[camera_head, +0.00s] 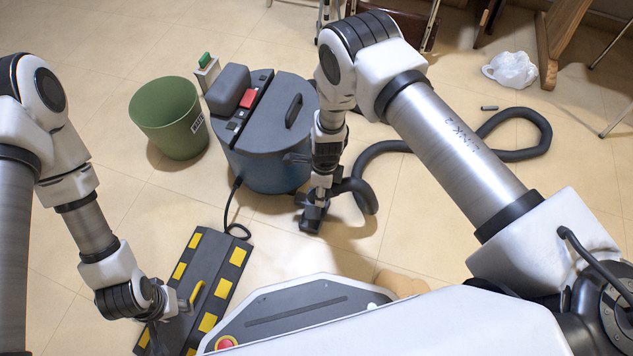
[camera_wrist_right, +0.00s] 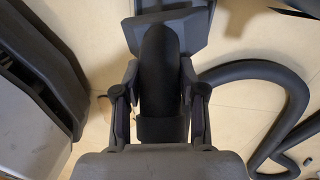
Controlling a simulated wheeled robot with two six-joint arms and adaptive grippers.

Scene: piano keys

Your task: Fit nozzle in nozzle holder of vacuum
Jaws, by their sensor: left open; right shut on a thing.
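The vacuum (camera_head: 262,165) is a blue-grey drum with a dark lid, standing on the floor at the middle. A dark bracket (camera_head: 297,158) juts from its right side; I cannot tell for certain that it is the nozzle holder. My right gripper (camera_head: 322,190) is shut on the dark nozzle (camera_head: 311,217), to the right of and in front of the vacuum. In the right wrist view, the nozzle's tube (camera_wrist_right: 160,70) lies between the fingers, with its wide head beyond. My left gripper (camera_head: 168,312) is open and empty over the striped ramp.
A black hose (camera_head: 520,152) loops across the floor on the right and runs near the right gripper. A green bin (camera_head: 170,120) stands left of the vacuum. A black-and-yellow ramp (camera_head: 215,265) lies in front. A white crumpled bag (camera_head: 511,70) lies at the back right.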

